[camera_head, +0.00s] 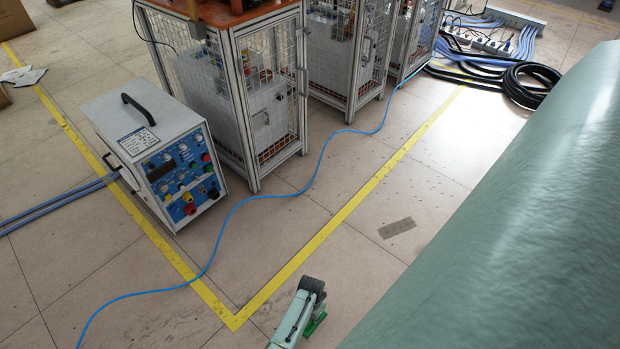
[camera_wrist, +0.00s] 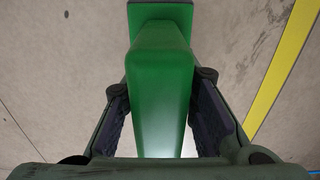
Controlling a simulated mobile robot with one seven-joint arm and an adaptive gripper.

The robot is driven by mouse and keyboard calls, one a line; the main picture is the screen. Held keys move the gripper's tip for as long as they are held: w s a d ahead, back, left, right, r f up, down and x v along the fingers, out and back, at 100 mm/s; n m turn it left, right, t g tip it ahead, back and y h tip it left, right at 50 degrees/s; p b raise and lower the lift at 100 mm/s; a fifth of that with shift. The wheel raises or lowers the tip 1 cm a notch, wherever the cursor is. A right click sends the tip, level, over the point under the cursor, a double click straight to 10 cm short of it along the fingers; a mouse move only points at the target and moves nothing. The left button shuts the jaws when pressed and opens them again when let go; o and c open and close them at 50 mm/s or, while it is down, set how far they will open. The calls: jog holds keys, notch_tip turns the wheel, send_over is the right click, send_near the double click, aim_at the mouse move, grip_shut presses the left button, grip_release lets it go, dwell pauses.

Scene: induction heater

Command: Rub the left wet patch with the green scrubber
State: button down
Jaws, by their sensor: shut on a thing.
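The green scrubber (camera_wrist: 160,95) fills the middle of the wrist view, between the two fingers of my gripper (camera_wrist: 162,88), which is shut on it. In the head view my gripper (camera_head: 312,292) is at the bottom centre, over the floor just right of the yellow line's corner. Only a small green edge of the scrubber (camera_head: 315,325) shows there. Dark smudges (camera_wrist: 236,50) mark the floor right of the scrubber in the wrist view. I cannot tell for sure which mark is the left wet patch. The scrubber's far end and its contact with the floor cannot be made out.
A white-blue heater unit (camera_head: 160,150) stands on the left, beside mesh cabinets (camera_head: 265,100). A blue cable (camera_head: 240,205) winds across the floor. A grey rectangular patch (camera_head: 397,227) lies on the tiles at right. A large green surface (camera_head: 520,220) blocks the right side.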

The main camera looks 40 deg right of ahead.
jog(key=shift+r+p, duration=1.45)
jog(key=shift+r, duration=0.65)
jog(key=shift+w, duration=0.1)
